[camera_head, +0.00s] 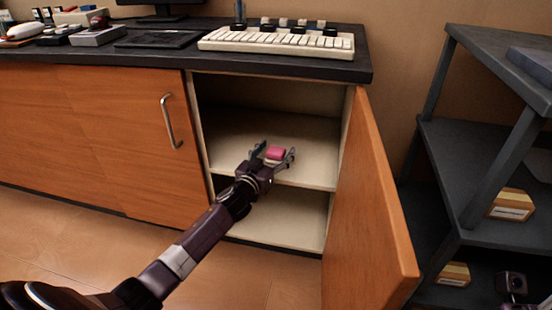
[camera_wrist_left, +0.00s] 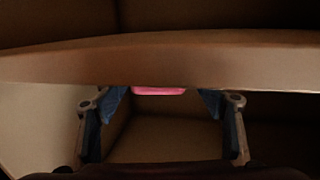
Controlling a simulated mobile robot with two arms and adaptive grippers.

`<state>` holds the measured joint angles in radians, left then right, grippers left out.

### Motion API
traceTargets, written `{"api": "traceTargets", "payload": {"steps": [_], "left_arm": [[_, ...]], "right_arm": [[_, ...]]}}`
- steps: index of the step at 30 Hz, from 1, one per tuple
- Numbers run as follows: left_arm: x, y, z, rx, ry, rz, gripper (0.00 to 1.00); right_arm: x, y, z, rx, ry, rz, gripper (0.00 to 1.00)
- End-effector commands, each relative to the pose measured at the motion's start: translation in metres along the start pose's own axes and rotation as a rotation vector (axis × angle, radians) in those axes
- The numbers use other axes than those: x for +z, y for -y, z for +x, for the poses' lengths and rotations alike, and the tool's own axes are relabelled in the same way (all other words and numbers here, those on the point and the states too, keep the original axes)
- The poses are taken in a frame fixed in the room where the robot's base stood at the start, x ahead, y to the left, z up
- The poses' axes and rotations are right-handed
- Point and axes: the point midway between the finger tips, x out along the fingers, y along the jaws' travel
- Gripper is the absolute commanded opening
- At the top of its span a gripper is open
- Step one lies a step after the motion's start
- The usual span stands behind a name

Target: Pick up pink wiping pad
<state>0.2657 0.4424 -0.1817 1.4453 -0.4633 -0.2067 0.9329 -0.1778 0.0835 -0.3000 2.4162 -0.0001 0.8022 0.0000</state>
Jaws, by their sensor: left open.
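The pink wiping pad (camera_head: 276,152) lies on the middle shelf of the open cabinet, near the shelf's front edge. My left gripper (camera_head: 275,156) is open at the cabinet opening, its two fingers spread on either side of the pad in the head view. In the left wrist view only a thin strip of the pad (camera_wrist_left: 159,91) shows, centred between the open fingers (camera_wrist_left: 162,103). No grip on the pad is visible. A dark part at the lower right, seemingly my right gripper (camera_head: 511,284), is cut off by the frame; its jaws are unclear.
The cabinet door (camera_head: 369,205) stands open to the right of my left arm. The shelf (camera_head: 312,171) has free room around the pad. A counter with a white keyboard (camera_head: 277,42) is above. A dark rack (camera_head: 470,165) with yellow boxes stands at the right.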

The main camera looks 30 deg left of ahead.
Motion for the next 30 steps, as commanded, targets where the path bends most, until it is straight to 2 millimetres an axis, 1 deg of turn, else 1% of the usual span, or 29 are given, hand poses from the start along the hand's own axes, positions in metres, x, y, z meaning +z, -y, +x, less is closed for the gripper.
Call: {"api": "traceTargets", "payload": {"steps": [6, 15, 18, 25, 30], "left_arm": [[-0.0002, -0.0001, 0.0003, 0.0, 0.001, 0.0, 0.65], [-0.0001, -0.0003, 0.0002, 0.0, 0.0, -0.001, 0.32], [-0.0003, -0.0003, 0.0002, 0.0, 0.0, -0.001, 0.23], [-0.0008, -0.0004, 0.0001, 0.0, 0.0, -0.001, 0.23], [-0.0087, 0.0, -0.0002, 0.0, 0.0, -0.002, 0.22]], "right_arm": [[-0.0001, 0.0, 0.0007, 0.0, 0.0, 0.0, 0.15], [-0.0002, 0.0001, 0.0006, 0.0, -0.001, 0.0, 0.15], [-0.0001, 0.0001, 0.0006, 0.0, -0.001, 0.0, 0.15], [-0.0002, 0.0001, 0.0011, 0.0, -0.001, 0.001, 0.15], [-0.0018, -0.0001, 0.0052, 0.001, -0.003, 0.001, 0.15]]}}
